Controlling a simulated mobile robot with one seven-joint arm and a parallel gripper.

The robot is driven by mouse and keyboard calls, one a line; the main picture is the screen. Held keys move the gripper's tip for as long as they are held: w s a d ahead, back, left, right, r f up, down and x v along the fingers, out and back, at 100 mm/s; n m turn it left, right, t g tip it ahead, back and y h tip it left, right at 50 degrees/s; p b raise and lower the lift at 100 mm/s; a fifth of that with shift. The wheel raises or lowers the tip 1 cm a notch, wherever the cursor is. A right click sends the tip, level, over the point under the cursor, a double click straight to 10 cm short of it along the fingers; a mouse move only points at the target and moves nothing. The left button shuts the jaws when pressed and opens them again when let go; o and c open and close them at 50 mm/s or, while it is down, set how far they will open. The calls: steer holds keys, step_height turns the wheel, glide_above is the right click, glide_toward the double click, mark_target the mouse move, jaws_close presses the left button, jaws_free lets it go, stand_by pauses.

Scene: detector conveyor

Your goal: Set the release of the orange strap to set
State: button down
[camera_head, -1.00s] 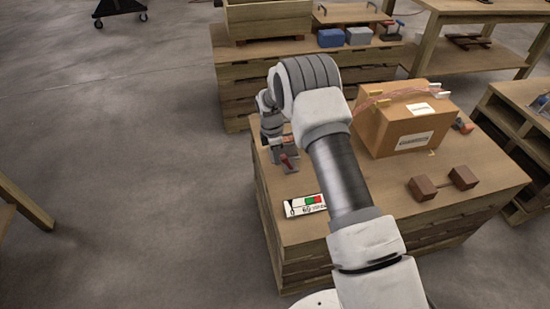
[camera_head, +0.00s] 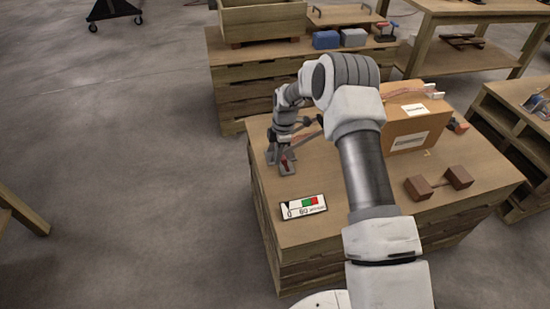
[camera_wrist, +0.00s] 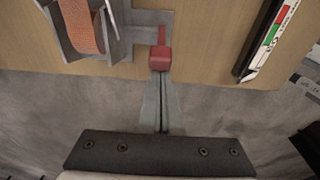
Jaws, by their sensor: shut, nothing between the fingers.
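The orange strap (camera_wrist: 85,28) runs through a grey metal ratchet frame (camera_wrist: 118,52) in the wrist view. Beside it, on a flat grey bracket, is a red-tipped release (camera_wrist: 160,58). The release also shows as a small red spot on the crate top in the head view (camera_head: 289,164). My gripper (camera_wrist: 161,78) is shut and empty, with its fingertips just at the near edge of the red tip. I cannot tell whether they touch it. In the head view my arm's end hangs over the ratchet, and the fingers are hard to make out.
A gauge plate with green and red bands (camera_head: 304,207) lies near the crate's front left edge; it also shows in the wrist view (camera_wrist: 268,40). A cardboard box (camera_head: 408,140) stands behind my arm, with a brown dumbbell-shaped block (camera_head: 438,184) to its right front.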

mark_target(283, 158)
steer(key=y, duration=0.1)
steer(key=d, duration=0.1)
steer(key=d+y+b, duration=0.1)
steer(key=shift+w+d+r+g+y, duration=0.1)
steer(key=shift+w+d+g+y, duration=0.05)
steer(key=shift+w+g+y, duration=0.15)
steer(key=d+y+b, duration=0.2)
steer(key=y+b, duration=0.1)
steer(key=shift+w+d+g, duration=0.15)
steer(key=shift+g, duration=0.15)
steer(key=shift+d+r, duration=0.1)
steer(key=shift+r, duration=0.3)
steer(key=shift+r, duration=0.65)
